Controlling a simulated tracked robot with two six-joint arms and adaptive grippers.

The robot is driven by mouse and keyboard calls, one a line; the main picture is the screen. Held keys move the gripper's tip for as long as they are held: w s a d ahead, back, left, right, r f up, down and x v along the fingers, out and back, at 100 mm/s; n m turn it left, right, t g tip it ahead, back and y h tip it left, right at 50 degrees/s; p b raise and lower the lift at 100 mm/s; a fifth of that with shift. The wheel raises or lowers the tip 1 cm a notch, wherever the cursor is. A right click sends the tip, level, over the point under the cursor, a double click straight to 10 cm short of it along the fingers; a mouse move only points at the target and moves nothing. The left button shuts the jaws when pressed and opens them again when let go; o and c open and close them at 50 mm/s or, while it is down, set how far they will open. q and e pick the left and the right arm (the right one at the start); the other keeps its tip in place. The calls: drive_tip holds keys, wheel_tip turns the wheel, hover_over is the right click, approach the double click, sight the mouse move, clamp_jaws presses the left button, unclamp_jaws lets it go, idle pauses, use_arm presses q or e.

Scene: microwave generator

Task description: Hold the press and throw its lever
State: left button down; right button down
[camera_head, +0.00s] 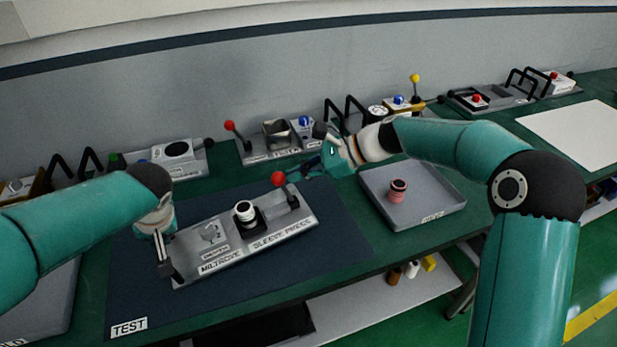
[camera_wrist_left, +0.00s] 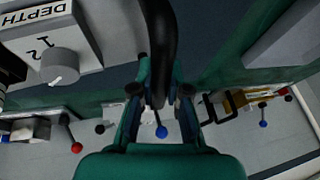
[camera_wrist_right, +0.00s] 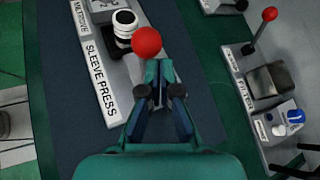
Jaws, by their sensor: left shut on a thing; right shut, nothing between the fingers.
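The grey sleeve press (camera_head: 245,240) lies on the dark blue mat. A black-and-white cylinder (camera_head: 245,212) stands in its middle. My left gripper (camera_head: 164,258) is shut on the black handle at the press's left end; this black bar (camera_wrist_left: 159,45) runs between the fingers in the left wrist view, near the depth knob (camera_wrist_left: 60,64). The lever's red ball (camera_head: 278,179) sits at the right end of the press. My right gripper (camera_head: 308,170) is shut and empty just right of the ball. In the right wrist view the red ball (camera_wrist_right: 146,41) is right by its fingertips; contact is unclear.
A grey tray (camera_head: 440,208) with a pink part (camera_head: 398,190) stands to the right. More stations line the wall. The mat (camera_head: 340,240) is bare right of the press.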

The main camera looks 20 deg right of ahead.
use_arm(q)
drive_tip(key=shift+s+f, duration=0.15)
drive_tip(key=shift+f, duration=0.15)
drive_tip(key=shift+a+r, duration=0.1)
drive_tip(key=shift+r, duration=0.05)
use_arm(e)
drive_tip(key=v, duration=1.2)
drive_tip(key=shift+f, duration=0.1)
use_arm(q)
drive_tip(key=c, duration=1.1)
unclamp_jaws()
drive_tip(key=shift+r, duration=0.15)
